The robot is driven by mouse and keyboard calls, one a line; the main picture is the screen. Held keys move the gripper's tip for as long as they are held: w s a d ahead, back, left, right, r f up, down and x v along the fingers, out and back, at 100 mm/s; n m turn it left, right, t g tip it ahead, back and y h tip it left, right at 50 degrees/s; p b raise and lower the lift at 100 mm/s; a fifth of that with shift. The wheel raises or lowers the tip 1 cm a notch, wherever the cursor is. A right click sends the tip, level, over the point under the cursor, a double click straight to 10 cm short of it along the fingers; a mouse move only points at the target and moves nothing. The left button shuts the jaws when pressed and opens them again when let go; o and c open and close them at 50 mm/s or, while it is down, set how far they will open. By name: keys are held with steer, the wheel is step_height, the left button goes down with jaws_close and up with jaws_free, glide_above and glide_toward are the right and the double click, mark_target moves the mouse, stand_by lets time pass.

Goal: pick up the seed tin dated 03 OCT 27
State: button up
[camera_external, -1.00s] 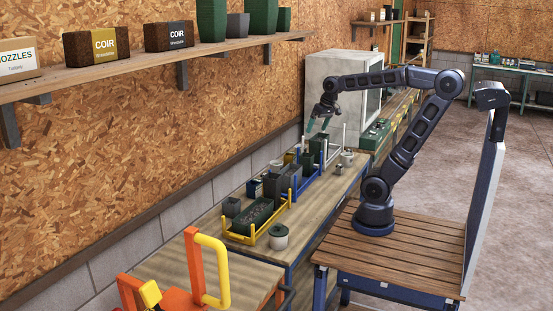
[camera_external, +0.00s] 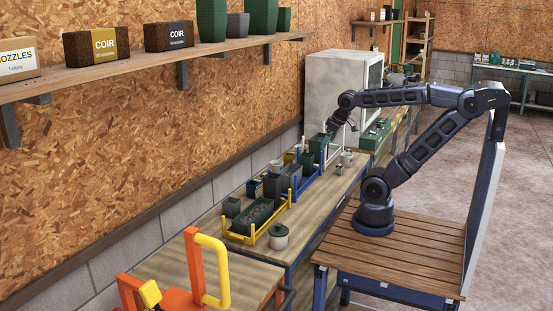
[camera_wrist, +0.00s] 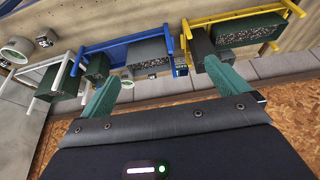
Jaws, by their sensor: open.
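Several small tins stand on the bench; no date is readable on any of them. In the external view, a grey lidded tin (camera_external: 279,237) stands at the front by the yellow rack, and a pale tin (camera_external: 347,158) stands near the white rack. A small dark tin (camera_external: 254,188) is left of the blue rack. In the wrist view, a round pale tin (camera_wrist: 18,48) and a small dark labelled one (camera_wrist: 44,40) are at upper left; a small blue one (camera_wrist: 182,71) sits between racks.
Yellow (camera_wrist: 240,16), blue (camera_wrist: 120,42) and white (camera_wrist: 40,95) racks hold dark planters along the bench. A pale cabinet (camera_external: 328,82) stands behind my gripper. The chipboard wall (camera_external: 170,130) and its shelf (camera_external: 150,70) border the left.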

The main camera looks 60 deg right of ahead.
steer(key=c, duration=0.4)
